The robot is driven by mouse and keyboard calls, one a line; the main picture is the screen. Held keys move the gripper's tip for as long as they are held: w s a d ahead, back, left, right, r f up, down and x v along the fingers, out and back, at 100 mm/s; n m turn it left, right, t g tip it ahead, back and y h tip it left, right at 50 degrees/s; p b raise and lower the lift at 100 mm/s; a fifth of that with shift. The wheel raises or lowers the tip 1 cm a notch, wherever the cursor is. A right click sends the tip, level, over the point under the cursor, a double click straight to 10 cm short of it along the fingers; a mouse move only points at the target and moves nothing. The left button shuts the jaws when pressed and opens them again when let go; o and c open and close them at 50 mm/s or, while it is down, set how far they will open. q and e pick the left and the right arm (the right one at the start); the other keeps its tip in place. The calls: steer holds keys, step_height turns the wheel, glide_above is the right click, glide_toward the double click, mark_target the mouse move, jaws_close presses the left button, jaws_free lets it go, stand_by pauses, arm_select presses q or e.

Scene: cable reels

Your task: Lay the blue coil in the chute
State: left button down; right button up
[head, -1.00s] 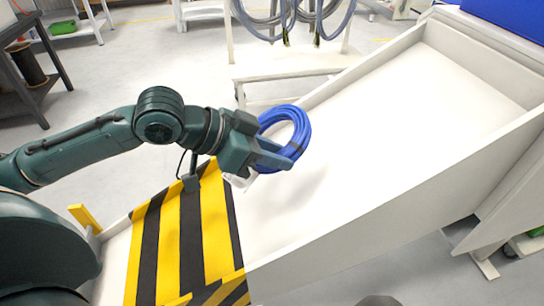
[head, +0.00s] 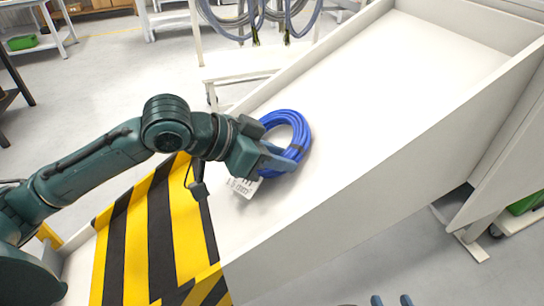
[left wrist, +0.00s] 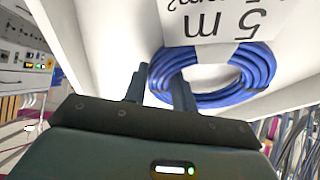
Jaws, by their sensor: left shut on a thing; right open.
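The blue coil (head: 301,128) is a ring of cable with a white tag (head: 244,187). My left gripper (head: 287,160) is shut on the near side of the coil, over the white sloped chute (head: 375,95). I cannot tell whether the coil touches the chute floor. In the left wrist view the coil (left wrist: 262,70) shows at the fingers, with its tag (left wrist: 225,22) reading "5 m". My right gripper (head: 389,301) shows only its two fingertips at the bottom edge, apart and empty, outside the chute's near wall.
A yellow and black striped section (head: 150,235) covers the chute's lower left end. Raised side walls (head: 400,165) run along the chute. A white rack (head: 245,72) with grey hoses stands behind it. The chute floor up the slope is clear.

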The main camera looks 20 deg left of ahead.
arm_select(q)
steer(key=shift+r, duration=0.1)
steer(key=c, duration=1.5)
jaws_free()
steer(key=o, duration=0.4)
steer(key=shift+o, duration=0.2)
steer(key=shift+a, duration=0.1)
steer(key=p+v, duration=0.1)
steer(key=v, duration=1.2)
arm_select(e)
steer(key=shift+w+a+f, duration=0.1)
steer(key=shift+w+a, duration=0.05)
steer(key=shift+w, duration=0.05)
arm_select(q)
steer(key=shift+s, duration=0.15)
arm_select(e)
steer(key=shift+s, duration=0.1)
